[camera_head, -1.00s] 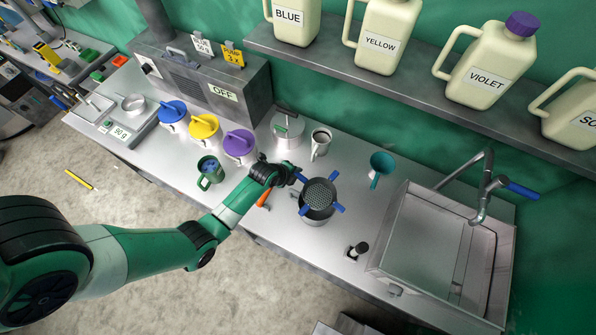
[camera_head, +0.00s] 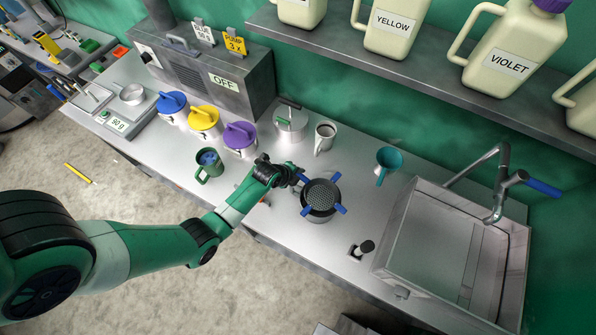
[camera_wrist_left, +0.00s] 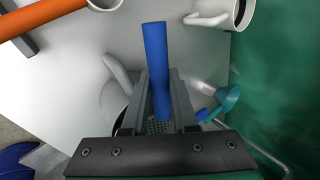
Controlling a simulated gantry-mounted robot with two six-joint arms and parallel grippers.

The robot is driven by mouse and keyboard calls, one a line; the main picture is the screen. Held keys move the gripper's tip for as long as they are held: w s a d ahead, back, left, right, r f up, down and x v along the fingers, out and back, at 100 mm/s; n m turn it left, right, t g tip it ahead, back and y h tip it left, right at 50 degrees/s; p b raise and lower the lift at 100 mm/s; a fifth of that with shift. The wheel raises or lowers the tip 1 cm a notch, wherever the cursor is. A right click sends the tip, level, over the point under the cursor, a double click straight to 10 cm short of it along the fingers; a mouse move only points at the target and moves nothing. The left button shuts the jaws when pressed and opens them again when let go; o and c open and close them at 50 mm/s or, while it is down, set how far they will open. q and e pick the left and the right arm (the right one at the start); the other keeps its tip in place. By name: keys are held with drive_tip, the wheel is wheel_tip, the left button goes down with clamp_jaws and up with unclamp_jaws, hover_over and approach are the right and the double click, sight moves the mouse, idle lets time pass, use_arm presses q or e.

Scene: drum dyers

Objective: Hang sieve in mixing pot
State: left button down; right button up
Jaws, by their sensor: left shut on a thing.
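The sieve (camera_head: 321,194) has a grey mesh bowl and several blue handles, and lies about level over the mouth of the mixing pot (camera_head: 318,217). I cannot tell whether its handles touch the pot's rim. My left gripper (camera_head: 296,178) is at the sieve's upper-left side, shut on one of its blue handles. In the left wrist view the blue handle (camera_wrist_left: 155,65) stands between the fingers, with a bit of mesh (camera_wrist_left: 158,125) behind. The pot is mostly hidden there. My right gripper is not in view.
A white mug (camera_head: 325,138), a lidded metal pot (camera_head: 290,122) and a purple-lidded jar (camera_head: 239,138) stand behind. A teal funnel (camera_head: 388,162) and the sink (camera_head: 425,235) are to the right. A green mug (camera_head: 208,167) is left. An orange-handled tool (camera_wrist_left: 40,15) lies near my gripper.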

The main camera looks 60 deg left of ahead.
use_arm(q)
drive_tip(key=shift+f+b, duration=1.05)
drive_tip(key=shift+f, duration=0.3)
drive_tip(key=shift+f, duration=0.15)
drive_tip(key=c, duration=0.6)
unclamp_jaws()
drive_tip(key=shift+s+f, duration=0.1)
drive_tip(key=shift+f, duration=0.05)
drive_tip(key=p+v, duration=0.8)
drive_tip(key=v, duration=0.3)
drive_tip(key=shift+a+r, duration=0.1)
drive_tip(key=shift+r, duration=0.4)
